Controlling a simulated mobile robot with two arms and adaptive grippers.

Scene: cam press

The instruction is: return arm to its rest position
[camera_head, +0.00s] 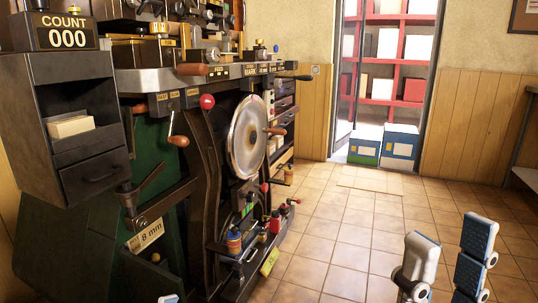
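My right gripper (450,236) is at the lower right of the head view, in front of the tiled floor. Its two blue-and-white fingers point up and stand apart, with only floor showing between them. It is well to the right of the press (200,150) and touches nothing that I can see. The rest of the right arm is out of the picture. Of my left gripper (168,299), only a small blue-and-white tip shows at the bottom edge, in front of the green lower part of the press. Its opening is hidden.
The press has a large round wheel (247,136), a red-knobbed lever (207,102) and wooden-handled cranks. A counter (65,34) reads 000 above a dark cabinet (85,130). Boxes (399,146) stand at the doorway. A bench edge (527,176) is at the far right. The middle floor is clear.

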